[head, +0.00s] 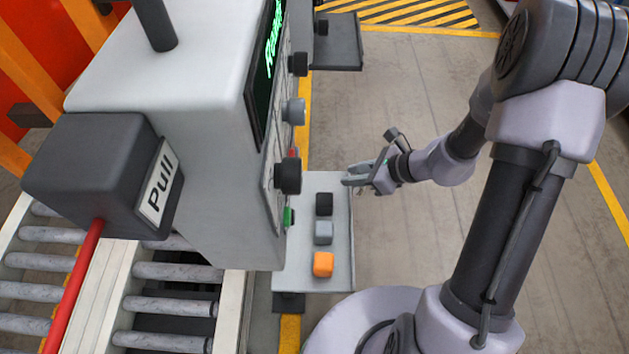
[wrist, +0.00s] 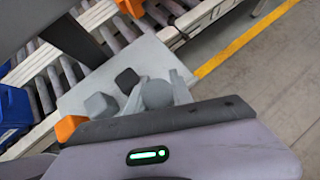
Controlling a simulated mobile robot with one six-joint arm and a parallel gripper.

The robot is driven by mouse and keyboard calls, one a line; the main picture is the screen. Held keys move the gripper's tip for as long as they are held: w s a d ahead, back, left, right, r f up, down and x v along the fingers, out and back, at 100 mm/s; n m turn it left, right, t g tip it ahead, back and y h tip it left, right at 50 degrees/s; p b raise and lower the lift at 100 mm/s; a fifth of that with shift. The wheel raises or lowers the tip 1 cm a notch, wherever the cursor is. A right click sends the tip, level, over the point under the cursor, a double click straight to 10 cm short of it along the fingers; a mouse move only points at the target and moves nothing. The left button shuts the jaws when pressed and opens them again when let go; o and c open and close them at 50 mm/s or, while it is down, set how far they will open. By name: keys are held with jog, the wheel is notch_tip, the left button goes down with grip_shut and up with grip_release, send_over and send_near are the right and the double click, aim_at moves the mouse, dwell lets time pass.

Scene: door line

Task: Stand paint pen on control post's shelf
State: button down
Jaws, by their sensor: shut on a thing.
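My gripper (head: 362,178) is at the far right corner of the control post's light grey shelf (head: 338,272). In the wrist view my gripper (wrist: 157,90) is shut on a grey round-ended thing, seen end-on, which I take to be the paint pen (wrist: 157,94). The pen is hard to make out in the head view. Its lower end is hidden, so I cannot tell whether it touches the shelf. The shelf also shows in the wrist view (wrist: 142,58). The control post (head: 212,150) stands left of the shelf.
A black block (head: 323,204), a grey block (head: 323,232) and an orange block (head: 323,265) stand in a row on the shelf. The post's knobs (head: 288,176) stick out towards it. A roller conveyor (head: 170,300) runs at left.

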jog(key=w+a+f, duration=0.1)
jog(key=a, duration=0.2)
jog(key=w+a+f+b, duration=0.1)
jog(key=w+a, duration=0.1)
jog(key=a, duration=0.1)
jog(key=w+a+f, duration=0.1)
jog(key=w+a, duration=0.1)
jog(key=a, duration=0.1)
jog(key=shift+a+f, duration=0.25)
jog(key=shift+a, duration=0.05)
jog(key=shift+w, duration=0.15)
jog(key=shift+f+b, duration=0.15)
jog(key=shift+b, duration=0.25)
jog(key=c, duration=1.1)
grip_release()
